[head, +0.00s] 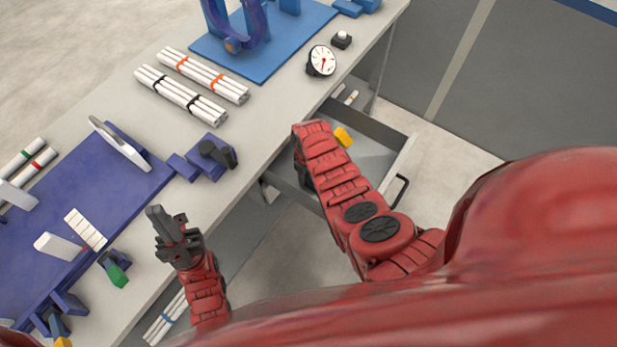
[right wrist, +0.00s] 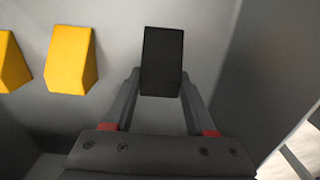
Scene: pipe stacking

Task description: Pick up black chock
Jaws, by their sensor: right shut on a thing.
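The black chock (right wrist: 162,55) is a dark wedge-shaped block in the right wrist view. It sits between the fingertips of my right gripper (right wrist: 161,84), which is shut on it. In the head view my right arm reaches into the open drawer (head: 400,160), and the arm hides the chock and most of the gripper. My left gripper (head: 172,232) hangs empty by the front edge of the workbench. I cannot tell from this angle how far its fingers are apart.
A yellow chock (right wrist: 70,60) and another yellow chock (right wrist: 10,62) lie left of the black one. The drawer's walls are close around my right gripper. On the bench (head: 265,120) are white pipe bundles (head: 180,95), a dial gauge (head: 321,61) and blue fixtures (head: 205,160).

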